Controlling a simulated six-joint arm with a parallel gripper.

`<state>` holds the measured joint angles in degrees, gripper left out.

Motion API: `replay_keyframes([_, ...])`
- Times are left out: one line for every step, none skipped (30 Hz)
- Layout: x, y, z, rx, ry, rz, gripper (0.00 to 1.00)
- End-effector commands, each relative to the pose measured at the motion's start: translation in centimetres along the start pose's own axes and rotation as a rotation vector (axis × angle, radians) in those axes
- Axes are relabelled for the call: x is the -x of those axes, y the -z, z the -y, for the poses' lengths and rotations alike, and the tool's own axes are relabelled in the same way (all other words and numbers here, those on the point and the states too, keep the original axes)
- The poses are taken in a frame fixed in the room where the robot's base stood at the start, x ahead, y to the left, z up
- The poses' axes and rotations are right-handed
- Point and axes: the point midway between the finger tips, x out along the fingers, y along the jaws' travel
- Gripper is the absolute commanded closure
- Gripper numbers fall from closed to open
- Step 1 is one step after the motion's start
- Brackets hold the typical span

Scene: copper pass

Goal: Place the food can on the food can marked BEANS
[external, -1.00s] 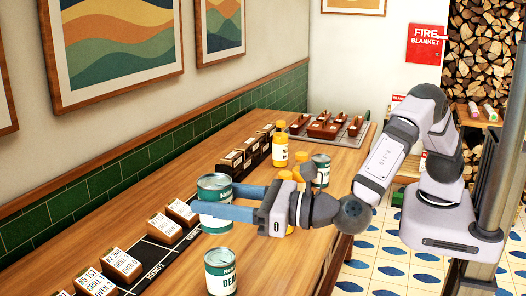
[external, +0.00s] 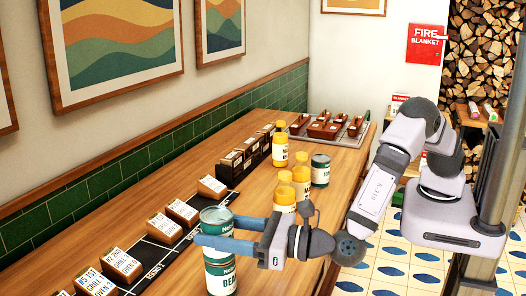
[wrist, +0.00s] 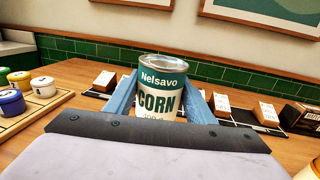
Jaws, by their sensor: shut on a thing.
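My gripper (external: 215,232) is shut on a green and white food can marked CORN (wrist: 162,92), which stands upright between the blue fingers. The held can also shows in the external view (external: 216,216), directly above the food can marked BEANS (external: 222,280). The BEANS can stands upright on the wooden counter. The fingers and the held can hide its top, so I cannot tell whether the two cans touch. The BEANS can does not show in the wrist view.
Yellow-capped bottles (external: 280,152) and another green can (external: 320,170) stand farther back on the counter. A tray of brown blocks (external: 325,127) lies at the far end. Ticket blocks (external: 124,264) line the wall side. A board with jars (wrist: 42,92) is at left in the wrist view.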

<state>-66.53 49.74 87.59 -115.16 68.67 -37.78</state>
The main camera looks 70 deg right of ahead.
Motion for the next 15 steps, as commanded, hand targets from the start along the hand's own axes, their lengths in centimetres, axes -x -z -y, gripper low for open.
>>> replay_keyframes([-0.02, -0.26, -0.03, -0.003, 0.000, 0.005, 0.88])
replay_keyframes([-0.02, -0.26, -0.03, -0.003, 0.000, 0.005, 0.88])
replay_keyframes([-0.02, -0.26, -0.03, -0.002, 0.000, 0.004, 0.88])
replay_keyframes([-0.02, -0.24, -0.03, -0.002, 0.000, 0.004, 0.88])
replay_keyframes([-0.02, -0.19, -0.03, -0.002, 0.000, 0.004, 0.88])
replay_keyframes([-0.02, -0.08, -0.03, -0.002, 0.000, 0.004, 0.88])
replay_keyframes([-0.02, 0.01, -0.03, -0.002, 0.000, 0.004, 0.88])
replay_keyframes([-0.02, 0.10, -0.03, -0.002, 0.000, 0.004, 0.88])
replay_keyframes([-0.02, 0.21, -0.03, -0.002, 0.000, 0.004, 0.88])
replay_keyframes([0.00, 0.28, 0.00, 0.000, 0.000, 0.000, 0.44])
replay_keyframes([0.00, 0.25, 0.00, 0.000, 0.000, 0.000, 0.37])
replay_keyframes([0.00, 0.26, 0.00, 0.000, 0.000, -0.001, 0.32])
replay_keyframes([0.00, 0.26, 0.00, 0.000, 0.000, -0.001, 0.32])
replay_keyframes([0.00, 0.26, 0.00, 0.000, 0.000, -0.001, 0.32])
replay_keyframes([0.00, 0.25, 0.00, 0.000, 0.000, -0.001, 0.32])
